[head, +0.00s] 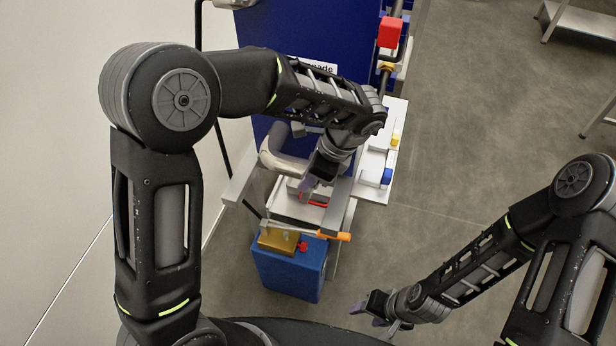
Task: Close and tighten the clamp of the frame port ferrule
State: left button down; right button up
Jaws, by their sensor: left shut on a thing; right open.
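My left gripper (309,187) reaches down over the light grey frame (341,191) beside the blue tank. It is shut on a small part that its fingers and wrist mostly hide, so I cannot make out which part. A thick grey curved pipe (287,163) lies just left of the gripper. The clamp and the frame port ferrule cannot be told apart at this size, partly behind my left arm. My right gripper (366,309) is open and empty, low over the floor, well to the right of the frame.
The blue tank (280,28) stands behind my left arm. A blue box (289,276) with a brass-coloured block (279,241) and an orange-handled tool (333,236) is in front. A white shelf (377,186) holds small blue and yellow items.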

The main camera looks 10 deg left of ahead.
pick_arm(q)
jog(key=c, duration=1.6)
grip_release()
jog(key=shift+c, duration=0.2)
